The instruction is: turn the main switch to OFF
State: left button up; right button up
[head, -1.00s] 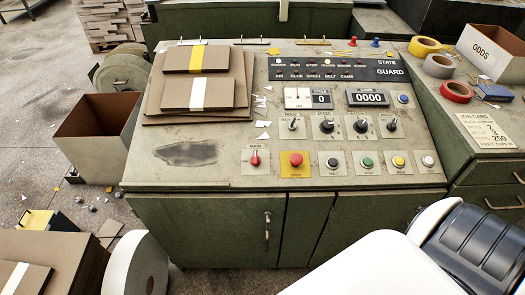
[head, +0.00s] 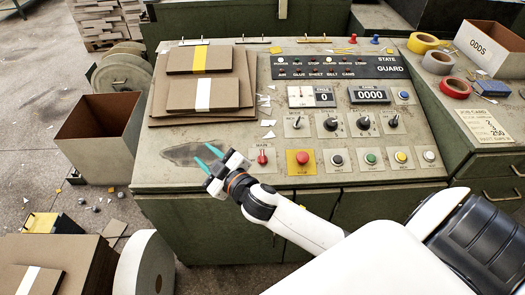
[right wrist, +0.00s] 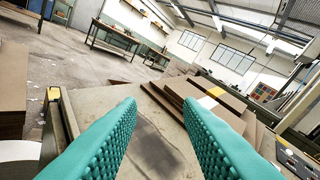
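The main switch (head: 263,157) is a red rotary knob on a pale plate at the lower left of the sloped control panel (head: 330,205). Its small lettering is too blurred to read. My right gripper (head: 208,158) is to the left of the switch, over the dark worn patch, with teal fingertips apart and empty. In the right wrist view both teal fingers (right wrist: 160,140) are wide apart with nothing between them. The switch is not clear in that view. My left gripper is out of view.
Brown board stacks (head: 170,97) lie on the panel's upper left. A red button on a yellow plate (head: 302,160) is right of the switch, with more buttons beyond. Knobs (head: 330,124) stand above. An open box (head: 100,140) is at the left.

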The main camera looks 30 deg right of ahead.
jog(key=a+r+n+g+y, duration=0.7)
jog(key=a+r+n+y, duration=0.35)
jog(key=n+y, duration=0.55)
jog(key=n+g+h, duration=0.6)
jog(key=g+h, duration=0.4)
jog(key=h, duration=0.9)
send_near(263, 155)
notch_tip(263, 155, down, 9)
jog(key=p, duration=0.2)
jog(key=shift+s+r+p, duration=0.1)
jog(key=shift+r+p, duration=0.1)
jog(key=shift+p, duration=0.15)
grip_shut()
